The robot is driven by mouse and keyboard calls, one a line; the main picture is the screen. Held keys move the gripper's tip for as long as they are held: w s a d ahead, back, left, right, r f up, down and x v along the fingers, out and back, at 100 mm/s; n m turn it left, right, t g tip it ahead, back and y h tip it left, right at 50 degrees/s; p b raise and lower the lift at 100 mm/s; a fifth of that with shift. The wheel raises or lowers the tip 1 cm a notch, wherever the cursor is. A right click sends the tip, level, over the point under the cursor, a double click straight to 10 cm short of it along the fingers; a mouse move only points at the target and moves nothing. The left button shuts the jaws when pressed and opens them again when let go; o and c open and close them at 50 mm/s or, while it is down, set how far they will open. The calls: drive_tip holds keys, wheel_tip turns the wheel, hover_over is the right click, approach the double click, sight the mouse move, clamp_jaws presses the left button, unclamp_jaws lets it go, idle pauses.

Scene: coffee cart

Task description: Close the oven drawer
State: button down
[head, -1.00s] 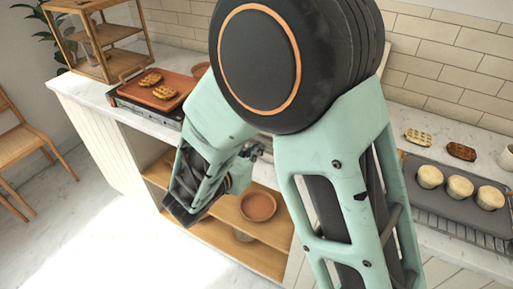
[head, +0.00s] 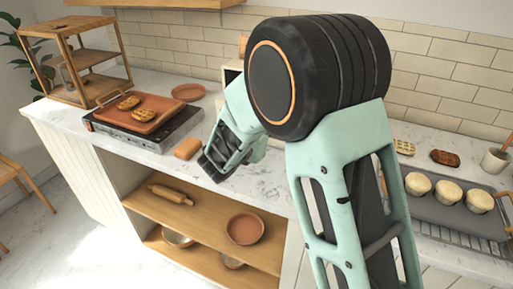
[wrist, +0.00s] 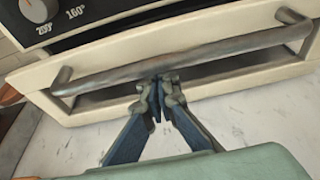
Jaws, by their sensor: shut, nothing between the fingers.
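The oven drawer (wrist: 105,109) shows in the wrist view as a cream front panel with a long metal bar handle (wrist: 225,50) across it. A dark slot runs beneath the handle. How far the drawer stands out is not clear. My gripper (wrist: 158,84) is shut and empty, with its fingertips at the middle of the handle. They appear to touch or nearly touch the bar; I cannot tell which. In the head view I cannot make out the drawer or the fingertips, and my arm covers part of the scene.
A temperature dial (wrist: 36,10) sits above the drawer. In the head view a griddle (head: 150,131) is at the counter's left, with a small block (head: 188,148) near it. A tray of pastries (head: 447,212) lies at right. Open shelves (head: 195,217) are below the counter.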

drive_tip(key=w, duration=0.1)
drive_tip(key=w+d, duration=0.1)
drive_tip(key=w, duration=0.3)
drive_tip(key=shift+d+b, duration=0.4)
drive_tip(key=shift+r, duration=0.2)
